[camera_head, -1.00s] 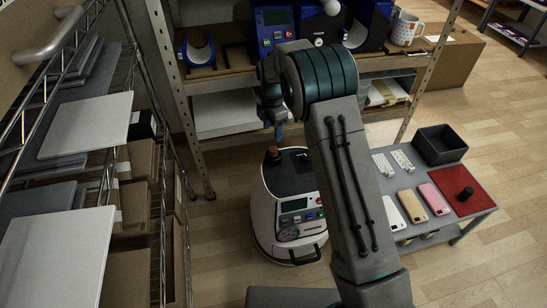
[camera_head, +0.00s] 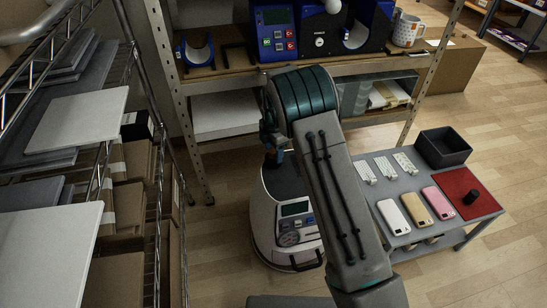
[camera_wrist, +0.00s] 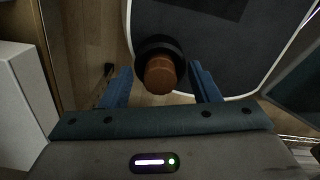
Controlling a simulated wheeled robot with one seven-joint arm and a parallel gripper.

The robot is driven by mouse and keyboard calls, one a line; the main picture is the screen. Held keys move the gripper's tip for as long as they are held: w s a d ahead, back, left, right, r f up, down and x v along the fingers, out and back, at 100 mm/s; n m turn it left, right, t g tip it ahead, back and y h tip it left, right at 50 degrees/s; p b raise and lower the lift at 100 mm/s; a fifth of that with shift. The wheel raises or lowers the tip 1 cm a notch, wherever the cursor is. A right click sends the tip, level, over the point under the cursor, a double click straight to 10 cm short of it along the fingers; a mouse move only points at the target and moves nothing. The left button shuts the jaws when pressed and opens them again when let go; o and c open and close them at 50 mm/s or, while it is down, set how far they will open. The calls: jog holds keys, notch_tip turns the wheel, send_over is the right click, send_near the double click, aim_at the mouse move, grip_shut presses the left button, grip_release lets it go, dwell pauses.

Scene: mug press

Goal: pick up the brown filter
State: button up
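The brown filter (camera_wrist: 160,76) is a short brown cylinder with a black ring or base behind it, in the wrist view. It is at the edge of the dark top of a white rounded machine (camera_head: 263,222). My gripper (camera_wrist: 160,66) is open, with one blue finger on each side of the filter and visible gaps to both. It is not gripping it. In the head view my gripper (camera_head: 273,150) is low over the machine's top, and the filter cannot be made out there.
A metal shelf (camera_head: 235,78) with blue devices stands behind the machine. A wire rack (camera_head: 150,215) with boxes is on the left. A low grey table (camera_head: 448,222) with phones, a red mat (camera_head: 458,183) and a dark bin (camera_head: 443,160) is on the right.

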jog(key=c, duration=1)
jog(key=shift+r, duration=0.1)
